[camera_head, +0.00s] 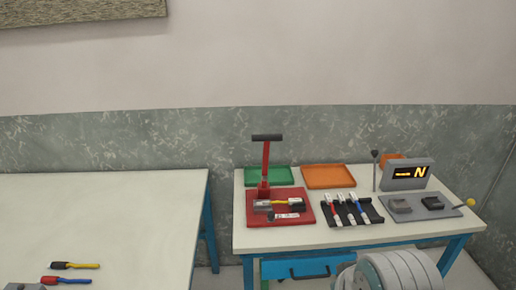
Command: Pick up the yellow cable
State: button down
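A yellow cable (84,266) with a dark left end lies on the left white table (110,215), near the table's front. Another short yellow piece (282,202) sits in a fixture on the red base (300,221) of a lever press (266,165) on the right table. It lies between a grey block and a dark block; whether it is a cable of the same kind is hard to tell. My arm shows as rounded grey-white links at the bottom right.
A blue cable with a red end (66,280) lies just in front of the yellow one. The right table (300,238) holds a black rack (372,211) with several cables, a green tray (268,177), an orange tray (329,176) and a display (408,174). A gap separates the tables.

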aim_at(291, 201)
jog(key=i, duration=1.05)
